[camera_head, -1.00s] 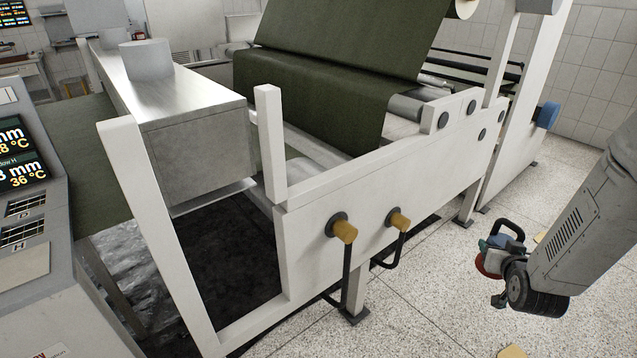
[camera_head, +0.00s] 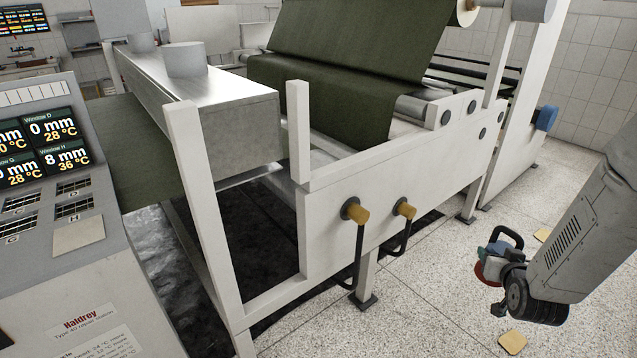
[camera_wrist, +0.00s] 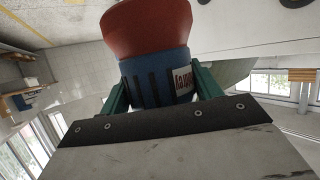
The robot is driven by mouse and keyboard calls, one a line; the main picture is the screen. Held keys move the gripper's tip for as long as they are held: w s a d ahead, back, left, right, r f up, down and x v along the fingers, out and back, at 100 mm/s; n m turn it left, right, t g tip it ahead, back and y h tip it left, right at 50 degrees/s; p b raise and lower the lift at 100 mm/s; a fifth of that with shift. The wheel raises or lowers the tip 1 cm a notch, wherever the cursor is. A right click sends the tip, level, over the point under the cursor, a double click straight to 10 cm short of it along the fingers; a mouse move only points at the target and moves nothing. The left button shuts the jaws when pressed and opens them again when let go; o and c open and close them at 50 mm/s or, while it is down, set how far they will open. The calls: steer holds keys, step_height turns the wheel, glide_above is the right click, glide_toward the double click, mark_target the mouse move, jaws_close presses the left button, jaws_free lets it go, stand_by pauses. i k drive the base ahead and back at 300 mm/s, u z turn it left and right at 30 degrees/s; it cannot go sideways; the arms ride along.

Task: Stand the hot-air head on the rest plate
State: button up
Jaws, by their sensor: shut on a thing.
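The hot-air head has a blue ribbed body, a wide red end and a white label; it fills the top middle of the wrist view (camera_wrist: 152,68). My gripper (camera_wrist: 160,92) is shut on its blue body, with one green finger on each side. In the head view the hot-air head (camera_head: 481,272) shows small at the lower right, with my gripper (camera_head: 494,254) at it, clear of the machine and above the floor. A plain beige plate (camera_head: 78,236) lies on the console at the left; I cannot tell whether it is the rest plate.
A grey console (camera_head: 95,285) with lit displays stands at the left. A white machine frame (camera_head: 335,235) with dark green cloth (camera_head: 335,100) fills the middle; brass-coloured knobs (camera_head: 358,213) and hoses stick out from its side. Speckled floor (camera_head: 425,300) is open between frame and arm.

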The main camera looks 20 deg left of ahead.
mark_target(78, 234)
steer(key=u, duration=1.1)
